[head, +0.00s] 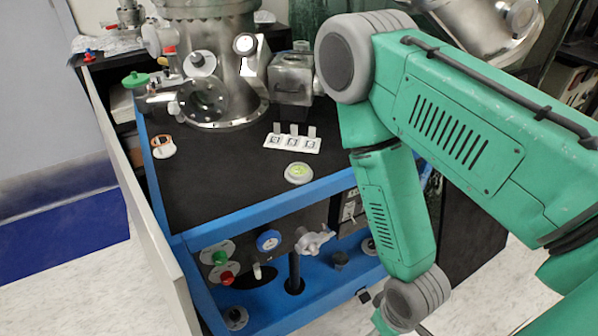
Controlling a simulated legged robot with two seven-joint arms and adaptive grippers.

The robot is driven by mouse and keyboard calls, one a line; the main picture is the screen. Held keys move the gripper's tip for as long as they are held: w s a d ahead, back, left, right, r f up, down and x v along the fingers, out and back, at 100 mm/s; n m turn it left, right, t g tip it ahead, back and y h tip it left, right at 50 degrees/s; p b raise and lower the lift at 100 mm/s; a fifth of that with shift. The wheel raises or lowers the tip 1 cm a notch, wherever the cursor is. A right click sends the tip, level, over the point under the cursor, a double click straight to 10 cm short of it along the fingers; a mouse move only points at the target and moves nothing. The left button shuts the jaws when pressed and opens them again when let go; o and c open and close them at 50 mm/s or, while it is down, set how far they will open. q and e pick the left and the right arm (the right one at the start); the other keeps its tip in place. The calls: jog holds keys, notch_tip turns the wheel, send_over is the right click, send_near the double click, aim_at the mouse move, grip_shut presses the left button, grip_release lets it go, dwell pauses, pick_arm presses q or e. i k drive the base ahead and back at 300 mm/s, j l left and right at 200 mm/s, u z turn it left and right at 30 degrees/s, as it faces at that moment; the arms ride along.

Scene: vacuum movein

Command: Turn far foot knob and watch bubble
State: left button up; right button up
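A round bubble level (299,173) with a yellow-green centre and a pale rim lies on the black top of the blue-framed cart (265,216). The bubble itself is too small to make out. Low on the cart are small dark round foot knobs: one at the front left corner (235,317) and one at the right (370,246), partly next to my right arm. I cannot tell for sure which is the far foot knob. My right arm comes in from the right and its wrist leaves the bottom edge, so the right gripper is out of view. My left gripper is out of view.
A steel vacuum chamber (222,75) stands on the cart's back. A white strip with small tags (292,140) lies behind the level. A grey lobed handle (314,241), a blue knob (268,240) and green and red buttons are on the front. A pale panel (140,215) borders the left.

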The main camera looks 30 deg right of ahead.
aim_at(371, 245)
jog(key=k+j+z, duration=0.1)
jog(key=z, duration=0.4)
jog(key=k+z, duration=0.3)
jog(key=z, duration=0.15)
jog(key=k+z, duration=0.2)
jog(key=z, duration=0.3)
